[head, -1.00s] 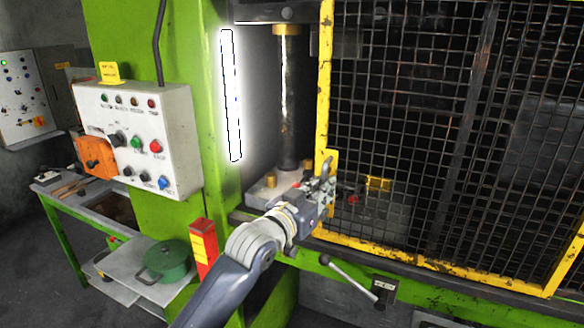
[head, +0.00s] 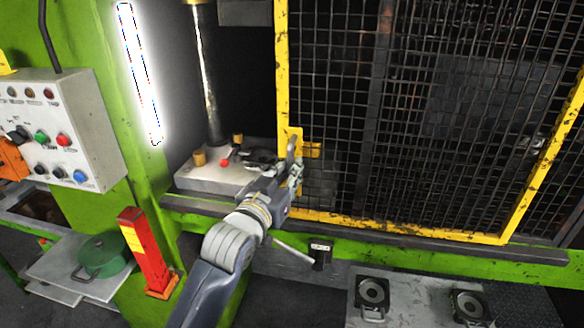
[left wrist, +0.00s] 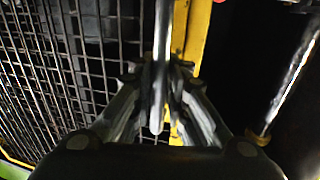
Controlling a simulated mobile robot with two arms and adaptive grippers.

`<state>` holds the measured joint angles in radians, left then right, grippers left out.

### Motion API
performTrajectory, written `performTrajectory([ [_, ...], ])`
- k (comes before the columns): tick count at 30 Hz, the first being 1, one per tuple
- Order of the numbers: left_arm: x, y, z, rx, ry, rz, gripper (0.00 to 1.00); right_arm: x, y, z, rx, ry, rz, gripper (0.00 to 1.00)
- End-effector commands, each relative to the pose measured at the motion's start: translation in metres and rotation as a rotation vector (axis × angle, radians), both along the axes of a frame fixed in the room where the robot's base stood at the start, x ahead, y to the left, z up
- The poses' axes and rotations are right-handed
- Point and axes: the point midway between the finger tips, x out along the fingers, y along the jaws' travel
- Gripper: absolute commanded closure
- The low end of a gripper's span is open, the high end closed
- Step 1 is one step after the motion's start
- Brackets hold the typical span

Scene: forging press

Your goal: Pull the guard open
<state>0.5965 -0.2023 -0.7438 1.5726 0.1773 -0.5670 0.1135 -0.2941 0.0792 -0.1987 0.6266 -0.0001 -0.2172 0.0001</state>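The guard (head: 283,70) is a yellow-framed black mesh panel across the front of the green press. Its upright handle (left wrist: 161,40) stands at the yellow left edge of the frame. My left gripper (head: 294,174) is at this handle, low on the guard's left edge. In the left wrist view its fingers (left wrist: 160,75) close in on the handle from both sides. Left of the guard there is an open gap, showing a metal column (head: 210,80) and part of the press bed (head: 205,178). My right gripper is not in view.
A control box (head: 60,130) with buttons is at the left. A red post (head: 145,250) and a green pot (head: 104,256) on a shelf stand below it. A lever (head: 295,252) sits under the guard, and two black pedals (head: 372,292) are at the bottom right.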

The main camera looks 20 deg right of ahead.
Motion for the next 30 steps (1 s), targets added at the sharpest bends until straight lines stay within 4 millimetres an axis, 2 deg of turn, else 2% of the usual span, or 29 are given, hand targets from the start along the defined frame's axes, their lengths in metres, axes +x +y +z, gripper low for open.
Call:
performTrajectory([
  [7,0.000,0.000,0.001,-0.002,-0.002,0.001,0.69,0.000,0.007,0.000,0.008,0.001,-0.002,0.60],
  [12,0.000,0.001,0.002,-0.004,-0.003,0.000,0.69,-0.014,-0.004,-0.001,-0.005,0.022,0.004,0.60],
  [16,-0.004,0.006,0.002,-0.005,-0.005,0.001,0.69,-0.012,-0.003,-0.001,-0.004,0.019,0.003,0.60],
  [20,-0.015,0.018,0.002,-0.004,-0.004,0.001,0.69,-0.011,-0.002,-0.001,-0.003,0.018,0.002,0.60],
  [30,-0.054,0.061,0.001,-0.003,-0.003,0.002,0.69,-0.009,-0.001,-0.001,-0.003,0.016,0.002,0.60],
])
